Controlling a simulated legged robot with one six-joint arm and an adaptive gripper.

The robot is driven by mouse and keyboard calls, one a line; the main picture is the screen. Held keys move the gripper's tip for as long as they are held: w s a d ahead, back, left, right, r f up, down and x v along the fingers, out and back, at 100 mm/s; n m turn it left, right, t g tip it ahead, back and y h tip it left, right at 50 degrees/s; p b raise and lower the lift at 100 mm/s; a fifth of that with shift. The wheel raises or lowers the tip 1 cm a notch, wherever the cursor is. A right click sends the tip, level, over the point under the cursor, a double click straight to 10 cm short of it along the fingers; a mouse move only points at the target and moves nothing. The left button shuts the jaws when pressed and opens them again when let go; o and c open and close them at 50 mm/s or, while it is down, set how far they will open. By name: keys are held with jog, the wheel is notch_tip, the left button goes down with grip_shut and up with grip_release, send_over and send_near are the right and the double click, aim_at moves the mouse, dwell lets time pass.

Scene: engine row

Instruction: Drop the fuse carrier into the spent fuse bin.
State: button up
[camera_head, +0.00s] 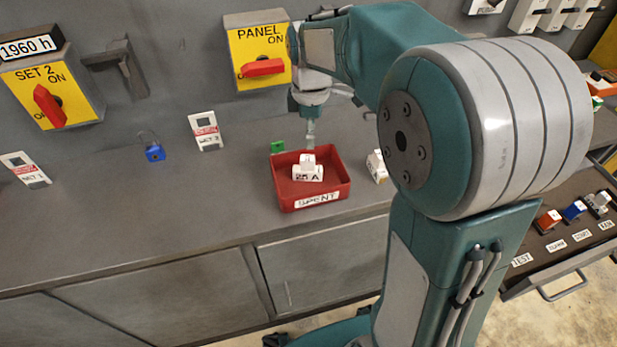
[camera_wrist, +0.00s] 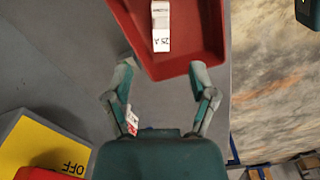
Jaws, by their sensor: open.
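The red spent fuse bin (camera_head: 335,190), labelled SPENT, stands on the grey bench top in the head view. The white fuse carrier (camera_head: 308,172), marked 25 A, is inside it. In the wrist view the carrier (camera_wrist: 160,30) shows against the floor of the bin (camera_wrist: 203,50), apart from my fingers. My gripper (camera_head: 310,133) is behind the bin in the head view, partly hidden by its own wrist. In the wrist view my gripper (camera_wrist: 163,66) has its fingers spread wide with nothing between them, near the bin's edge.
Another white block (camera_head: 376,166) stands right of the bin, partly behind my arm. A green block (camera_head: 278,147), a blue padlock (camera_head: 154,153) and white tags (camera_head: 206,131) are on the bench. Yellow switch boxes (camera_head: 258,50) are on the wall. The bench's left front is clear.

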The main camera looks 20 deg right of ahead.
jog(key=shift+r, duration=1.95)
jog(key=shift+s, duration=0.1)
jog(key=s+r+m+t, duration=0.1)
jog(key=s+m+t, duration=0.4)
jog(key=s+m, duration=0.9)
jog(key=s, duration=0.7)
jog(key=shift+t, duration=0.3)
